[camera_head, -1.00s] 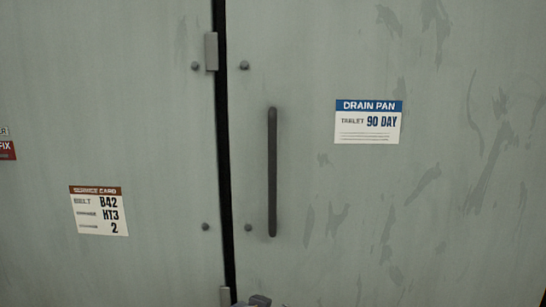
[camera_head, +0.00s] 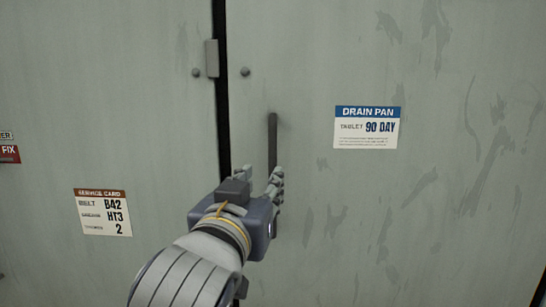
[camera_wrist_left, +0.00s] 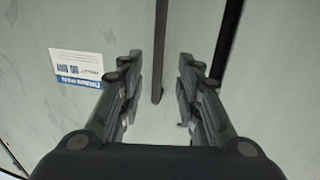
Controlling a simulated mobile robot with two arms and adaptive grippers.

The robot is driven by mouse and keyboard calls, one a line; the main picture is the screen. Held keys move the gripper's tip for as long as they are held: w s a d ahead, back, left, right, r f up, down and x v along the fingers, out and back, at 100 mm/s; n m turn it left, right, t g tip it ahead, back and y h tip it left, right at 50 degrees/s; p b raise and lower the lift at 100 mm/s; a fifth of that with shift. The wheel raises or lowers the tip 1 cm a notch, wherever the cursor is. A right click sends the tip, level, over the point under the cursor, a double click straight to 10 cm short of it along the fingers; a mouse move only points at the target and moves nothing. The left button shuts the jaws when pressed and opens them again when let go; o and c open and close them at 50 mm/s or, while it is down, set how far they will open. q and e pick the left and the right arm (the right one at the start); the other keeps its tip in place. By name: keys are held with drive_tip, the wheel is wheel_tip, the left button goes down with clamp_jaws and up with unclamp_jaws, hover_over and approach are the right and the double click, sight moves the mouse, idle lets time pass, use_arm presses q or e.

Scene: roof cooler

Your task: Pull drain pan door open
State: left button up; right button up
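The drain pan door (camera_head: 430,220) is a grey-green panel on the right in the head view, lying flush beside the left panel. Its dark vertical bar handle (camera_head: 272,135) stands near its left edge, with the lower part hidden behind my gripper. My left gripper (camera_head: 275,185) is at the handle's lower half in the head view. In the left wrist view its two fingers (camera_wrist_left: 158,75) are apart, and the handle (camera_wrist_left: 160,50) runs between them with gaps on both sides. The drain pan label (camera_head: 367,127) also shows in the left wrist view (camera_wrist_left: 78,67). My right gripper is out of view.
The left panel (camera_head: 100,120) carries a service card (camera_head: 103,212). A dark vertical gap (camera_head: 221,120) separates the two panels, with a hinge (camera_head: 211,58) and bolts beside it.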

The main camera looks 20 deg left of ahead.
sight(272, 170)
use_arm(q)
drive_tip(key=w+p, duration=0.1)
drive_tip(key=w, duration=0.2)
drive_tip(key=w+p, duration=0.1)
drive_tip(key=w, duration=0.2)
drive_tip(key=w+p, duration=0.1)
drive_tip(key=w, duration=0.2)
drive_tip(key=shift+a+f+p, duration=0.1)
drive_tip(key=shift+a+p, duration=0.2)
drive_tip(key=shift+a, duration=0.05)
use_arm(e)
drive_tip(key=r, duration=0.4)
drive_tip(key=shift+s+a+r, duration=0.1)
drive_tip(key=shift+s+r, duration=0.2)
use_arm(q)
clamp_jaws()
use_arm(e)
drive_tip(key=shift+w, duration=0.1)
